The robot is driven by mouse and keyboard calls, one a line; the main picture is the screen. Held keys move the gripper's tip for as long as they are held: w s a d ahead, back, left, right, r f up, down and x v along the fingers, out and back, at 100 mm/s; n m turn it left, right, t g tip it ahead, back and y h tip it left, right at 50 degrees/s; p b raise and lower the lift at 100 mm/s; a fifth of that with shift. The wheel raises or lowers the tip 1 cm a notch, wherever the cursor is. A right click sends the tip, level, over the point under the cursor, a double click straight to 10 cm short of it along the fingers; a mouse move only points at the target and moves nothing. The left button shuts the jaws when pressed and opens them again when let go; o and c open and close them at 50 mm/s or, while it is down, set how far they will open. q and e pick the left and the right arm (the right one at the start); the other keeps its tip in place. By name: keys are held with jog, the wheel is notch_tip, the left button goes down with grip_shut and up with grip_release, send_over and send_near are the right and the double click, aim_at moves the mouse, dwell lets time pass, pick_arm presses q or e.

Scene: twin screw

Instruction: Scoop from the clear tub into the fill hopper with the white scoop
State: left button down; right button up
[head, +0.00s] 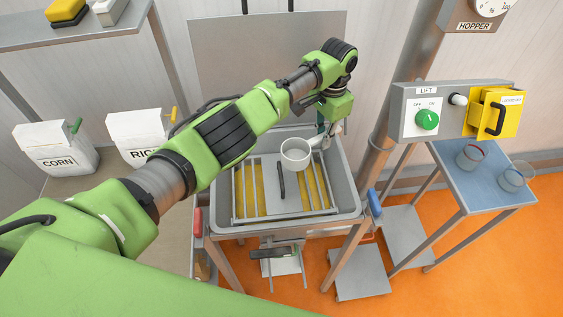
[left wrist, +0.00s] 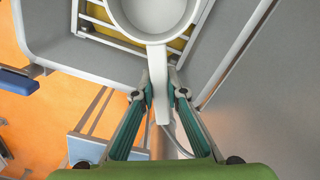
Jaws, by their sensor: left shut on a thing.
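The white scoop (head: 296,153) is held over the fill hopper (head: 352,207), its round bowl opening upward. My left gripper (head: 327,134) is shut on the scoop's handle. In the left wrist view the gripper (left wrist: 159,92) has a finger on each side of the handle, and the scoop's bowl (left wrist: 155,15) shows a plain pale inside with no contents that I can make out. The hopper is a grey bin with a barred grid over yellow strips. Two clear containers stand on the blue side table, one (head: 471,156) behind the other (head: 514,178); I cannot tell which is the tub. My right gripper is not in view.
A grey LIFT control box (head: 408,105) with a green knob and a yellow switch cover stands right of the hopper, beside a steel post (head: 391,110). White bags marked CORN (head: 58,160) and RICE (head: 130,127) stand at the left. Grey steps (head: 358,275) stand on the orange floor.

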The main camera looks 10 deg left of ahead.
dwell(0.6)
pick_arm(q)
notch_tip(320, 180, up, 3)
jog(key=p, duration=0.3)
jog(key=shift+s, duration=0.1)
dwell(0.3)
